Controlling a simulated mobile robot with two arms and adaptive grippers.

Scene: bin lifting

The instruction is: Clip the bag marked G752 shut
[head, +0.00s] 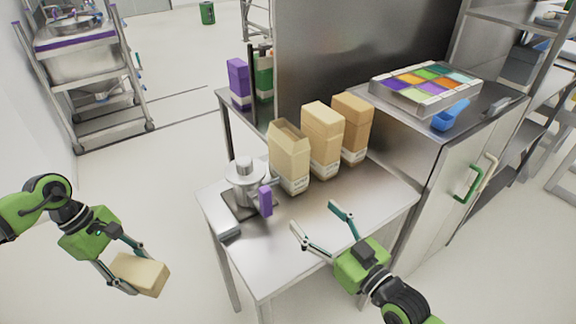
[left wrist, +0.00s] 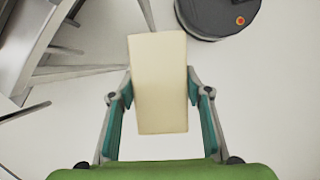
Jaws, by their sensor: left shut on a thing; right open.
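Three tan paper bags stand upright in a row on the steel table. The nearest bag (head: 289,160) has an open top; the middle bag (head: 323,140) and the far bag (head: 352,127) look folded over at the top. Their white labels are too small to read, so I cannot tell which is G752. My left gripper (head: 138,268) is shut on a beige block (head: 147,275), held off the table at the left; the block also shows in the left wrist view (left wrist: 158,84). My right gripper (head: 316,217) is open and empty above the table's front, apart from the bags. No clip is clearly identifiable.
A scale-like device (head: 245,180) and a small purple object (head: 265,201) stand left of the nearest bag. Behind are a purple carton (head: 238,82), a steel partition (head: 365,50), a coloured tray (head: 385,90) and a blue scoop (head: 449,116). The table's front right is clear.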

